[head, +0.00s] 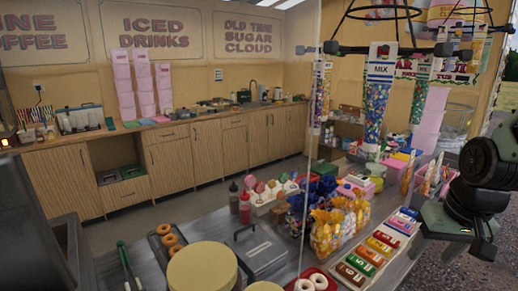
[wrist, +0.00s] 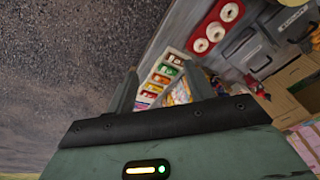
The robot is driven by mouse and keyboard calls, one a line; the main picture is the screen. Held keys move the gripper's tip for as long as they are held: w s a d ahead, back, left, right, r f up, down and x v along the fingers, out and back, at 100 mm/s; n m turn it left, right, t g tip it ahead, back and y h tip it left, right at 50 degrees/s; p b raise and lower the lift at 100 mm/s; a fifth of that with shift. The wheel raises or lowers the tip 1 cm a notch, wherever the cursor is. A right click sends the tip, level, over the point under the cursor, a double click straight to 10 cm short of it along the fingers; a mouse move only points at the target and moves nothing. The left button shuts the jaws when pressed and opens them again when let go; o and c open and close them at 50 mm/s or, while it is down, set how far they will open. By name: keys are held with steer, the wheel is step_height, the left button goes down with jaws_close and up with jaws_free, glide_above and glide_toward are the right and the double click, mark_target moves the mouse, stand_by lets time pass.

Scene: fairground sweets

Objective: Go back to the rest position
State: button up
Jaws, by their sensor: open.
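Beyond the fingers, the row of candy boxes (wrist: 165,79) lies further off on the counter. In the head view my gripper (head: 455,243) is at the right edge, in front of the counter's right side. It is apart from the goods, and its fingertips are only partly clear there.
The counter (head: 205,225) holds a tray of coloured candy boxes (head: 367,255), orange candy bags (head: 328,230), sauce bottles (head: 245,207) and a red tray of donuts (head: 318,283). Open ground (wrist: 70,60) lies left in the wrist view.

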steer(key=s+a+f+n+g+b, duration=0.1)
steer(key=s+a+f+n+b, duration=0.2)
steer(key=s+a, duration=0.5)
steer(key=s+a+f+n+g+b, duration=0.1)
steer(key=s+a+f+n+b, duration=0.2)
steer(key=s+a+n, duration=0.3)
steer(key=s+a, duration=0.2)
steer(key=a, duration=0.3)
steer(key=shift+s+n+g+b, duration=0.3)
steer(key=shift+s+b, duration=0.05)
steer(key=shift+s, duration=0.05)
